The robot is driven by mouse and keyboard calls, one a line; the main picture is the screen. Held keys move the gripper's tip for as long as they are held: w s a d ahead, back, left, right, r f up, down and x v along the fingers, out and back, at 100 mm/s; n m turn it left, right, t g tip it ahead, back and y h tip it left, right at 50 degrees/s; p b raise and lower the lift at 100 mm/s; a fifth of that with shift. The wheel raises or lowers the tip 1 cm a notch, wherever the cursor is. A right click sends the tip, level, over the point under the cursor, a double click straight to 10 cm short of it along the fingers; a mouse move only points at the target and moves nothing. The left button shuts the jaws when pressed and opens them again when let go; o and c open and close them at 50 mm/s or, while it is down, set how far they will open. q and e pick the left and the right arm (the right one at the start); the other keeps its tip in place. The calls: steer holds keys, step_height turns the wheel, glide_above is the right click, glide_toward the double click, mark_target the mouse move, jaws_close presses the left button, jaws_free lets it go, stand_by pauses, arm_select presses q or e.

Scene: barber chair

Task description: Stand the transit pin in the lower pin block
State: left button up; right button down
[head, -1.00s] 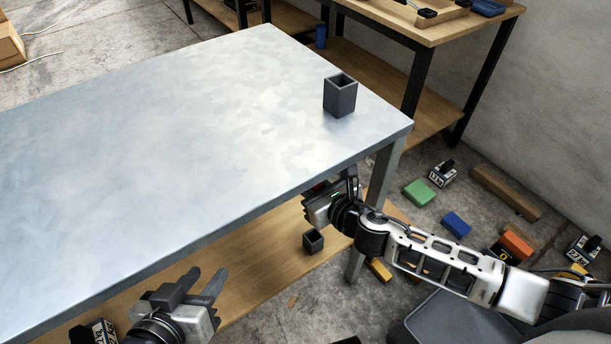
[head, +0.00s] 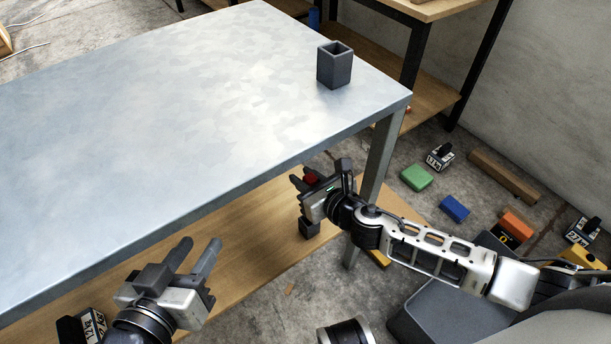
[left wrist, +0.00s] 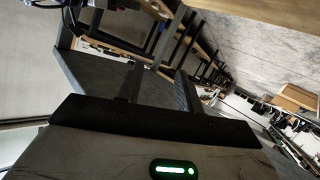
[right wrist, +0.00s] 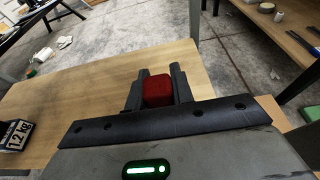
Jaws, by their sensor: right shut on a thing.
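My right gripper (head: 316,180) is shut on a red pin (head: 310,181), below the table's near edge and above the lower wooden shelf. In the right wrist view the red pin (right wrist: 158,93) sits between the two fingers; its far end is hidden. The lower pin block (head: 309,229), a small dark square block, stands on the shelf just below the right gripper in the head view, its top partly hidden. I cannot tell the height gap. My left gripper (head: 198,252) is open and empty in front of the table; its fingers also show in the left wrist view (left wrist: 158,84).
A larger dark open-topped square block (head: 335,68) stands on the metal table (head: 180,110) near its right corner. A table leg (head: 378,160) is close to my right gripper. Weights (head: 82,328) sit at lower left. Several coloured blocks (head: 415,178) lie on the floor at right.

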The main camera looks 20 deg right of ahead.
steer(key=shift+f, duration=0.45)
arm_select(q)
steer(key=shift+s+r, duration=0.25)
steer(key=shift+r, duration=0.05)
steer(key=shift+w+r+t, duration=0.15)
steer(key=shift+r+t, duration=0.05)
steer(key=shift+t, duration=0.1)
stand_by(0.4)
steer(key=shift+d+r, duration=0.1)
steer(key=shift+r, duration=0.05)
stand_by(0.9)
